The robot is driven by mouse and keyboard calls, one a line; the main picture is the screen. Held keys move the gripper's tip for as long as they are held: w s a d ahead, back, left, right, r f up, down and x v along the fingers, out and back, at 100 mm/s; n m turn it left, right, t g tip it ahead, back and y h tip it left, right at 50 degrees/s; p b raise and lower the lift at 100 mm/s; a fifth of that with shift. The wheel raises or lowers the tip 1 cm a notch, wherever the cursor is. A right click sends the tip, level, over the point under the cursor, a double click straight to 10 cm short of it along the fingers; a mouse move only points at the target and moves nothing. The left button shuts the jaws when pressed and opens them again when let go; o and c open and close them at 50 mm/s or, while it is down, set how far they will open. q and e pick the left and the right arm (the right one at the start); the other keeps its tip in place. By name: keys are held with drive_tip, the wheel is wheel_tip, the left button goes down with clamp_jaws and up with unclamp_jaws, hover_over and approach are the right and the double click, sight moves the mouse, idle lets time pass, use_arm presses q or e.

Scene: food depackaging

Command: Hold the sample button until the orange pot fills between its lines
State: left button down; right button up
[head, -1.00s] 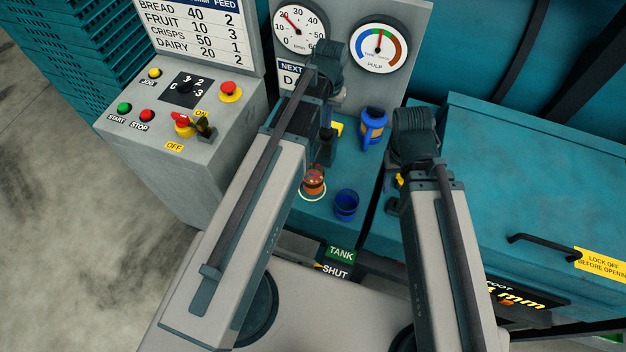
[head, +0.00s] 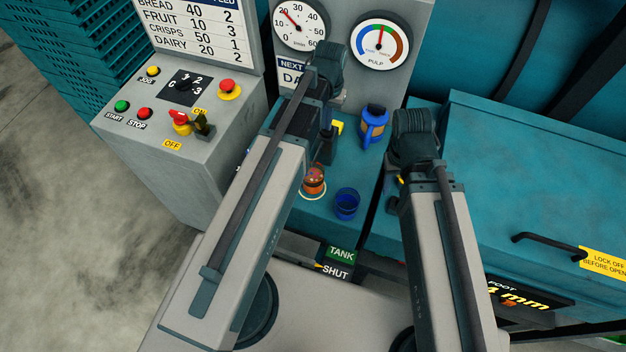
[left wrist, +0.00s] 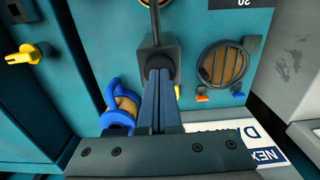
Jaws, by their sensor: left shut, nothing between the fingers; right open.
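The orange pot (head: 313,184) stands upright on a pale ring on the teal deck in the head view. Reddish-brown contents show at its top, but its lines and exact level are too small to read. My left gripper (left wrist: 161,78) is shut and empty, its fingertips against or just over the round dark face of a black box (left wrist: 138,55). The fingertips hide the middle of that face, so I cannot tell whether a button is pressed in. My right gripper (head: 389,182) is open beside the deck, mostly hidden under its own arm.
A blue cup (head: 346,204) stands right of the pot. A blue-handled jug (head: 374,127) stands behind; it also shows in the left wrist view (left wrist: 119,117). Two dials stand behind, the pulp dial (head: 380,44) with its needle near the top. A control box (head: 185,112) stands left.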

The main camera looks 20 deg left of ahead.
use_arm(q)
drive_tip(key=shift+f+b, duration=0.4)
drive_tip(key=shift+f, duration=0.05)
drive_tip(key=shift+r, duration=0.1)
wheel_tip(320, 180, up, 6)
drive_tip(key=p, duration=0.6)
drive_tip(key=shift+r, duration=0.15)
drive_tip(key=s+d+f+m+b, duration=0.1)
drive_tip(key=s+d+f+b, duration=0.2)
drive_tip(key=s+d, duration=0.2)
drive_tip(key=s+d+f+m+y+b, duration=0.1)
drive_tip(key=s+d+f+b, duration=0.3)
drive_tip(key=s, duration=0.5)
drive_tip(key=shift+s+d+f+m, duration=0.15)
drive_tip(key=shift+s+d+m, duration=0.05)
drive_tip(key=shift+d+m, duration=0.55)
